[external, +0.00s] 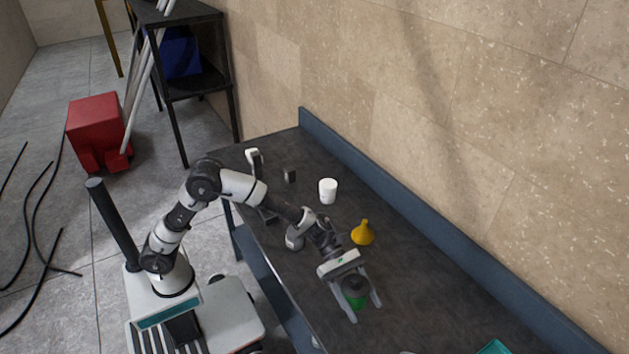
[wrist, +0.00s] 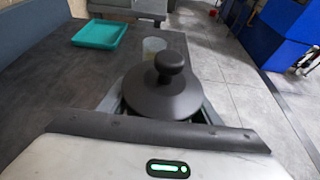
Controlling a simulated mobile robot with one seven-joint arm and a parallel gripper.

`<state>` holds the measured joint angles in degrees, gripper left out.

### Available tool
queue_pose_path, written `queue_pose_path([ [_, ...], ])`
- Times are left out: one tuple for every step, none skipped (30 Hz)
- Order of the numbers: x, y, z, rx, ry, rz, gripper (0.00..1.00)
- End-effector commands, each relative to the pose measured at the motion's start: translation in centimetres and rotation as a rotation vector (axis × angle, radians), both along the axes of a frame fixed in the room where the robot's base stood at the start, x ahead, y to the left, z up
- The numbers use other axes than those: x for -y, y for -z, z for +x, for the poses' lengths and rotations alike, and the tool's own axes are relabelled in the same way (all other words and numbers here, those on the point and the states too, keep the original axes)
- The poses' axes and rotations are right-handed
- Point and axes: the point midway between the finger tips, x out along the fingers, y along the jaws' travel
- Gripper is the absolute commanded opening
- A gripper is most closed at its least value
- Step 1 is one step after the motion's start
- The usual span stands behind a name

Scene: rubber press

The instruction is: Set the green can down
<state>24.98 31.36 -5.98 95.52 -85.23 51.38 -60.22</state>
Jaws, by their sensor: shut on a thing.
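The green can (external: 356,301) is between the two fingers of my gripper (external: 366,311), over the dark worktop (external: 300,262). My gripper is shut on it. The can looks upright. In the wrist view its dark round lid (wrist: 160,98) with a knob on top fills the space between the fingers and hides the can's body. I cannot tell whether the can's base touches the worktop.
A yellow funnel (external: 363,234) stands behind my gripper, and a white cup (external: 328,191) and small dark block (external: 290,176) are farther back. In the wrist view a teal tray (wrist: 100,33) and a translucent cup (wrist: 153,46) lie beyond the can. A blue ledge edges the wall.

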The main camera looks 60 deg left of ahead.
Motion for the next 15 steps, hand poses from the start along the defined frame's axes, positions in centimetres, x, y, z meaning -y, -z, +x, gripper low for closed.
queue_pose_path([
  [0.0, -0.3, 0.0, 0.002, 0.000, -0.002, 0.00],
  [0.0, -0.5, 0.0, 0.002, 0.000, -0.002, 0.00],
  [0.0, -1.0, 0.0, 0.003, 0.000, -0.003, 0.00],
  [0.0, -1.6, 0.0, 0.004, 0.001, -0.003, 0.00],
  [0.0, -2.3, 0.0, 0.006, 0.000, -0.004, 0.00],
  [0.0, -3.6, 0.1, 0.009, 0.000, -0.005, 0.00],
  [0.0, -4.5, 0.1, 0.009, 0.001, -0.005, 0.00],
  [0.0, -5.6, 0.1, 0.010, 0.000, -0.006, 0.00],
  [0.0, -7.0, 0.1, 0.011, 0.000, -0.006, 0.00],
  [0.0, -8.0, 0.1, 0.011, 0.000, -0.005, 0.00],
  [0.0, -9.2, 0.0, 0.011, 0.000, -0.005, 0.00],
  [0.0, -10.4, 0.0, 0.009, 0.000, -0.005, 0.00],
  [0.0, -11.4, 0.0, 0.010, 0.000, -0.004, 0.00],
  [0.0, -12.1, 0.0, 0.008, 0.000, -0.004, 0.00],
  [0.0, -13.1, 0.0, 0.006, 0.000, -0.004, 0.00],
])
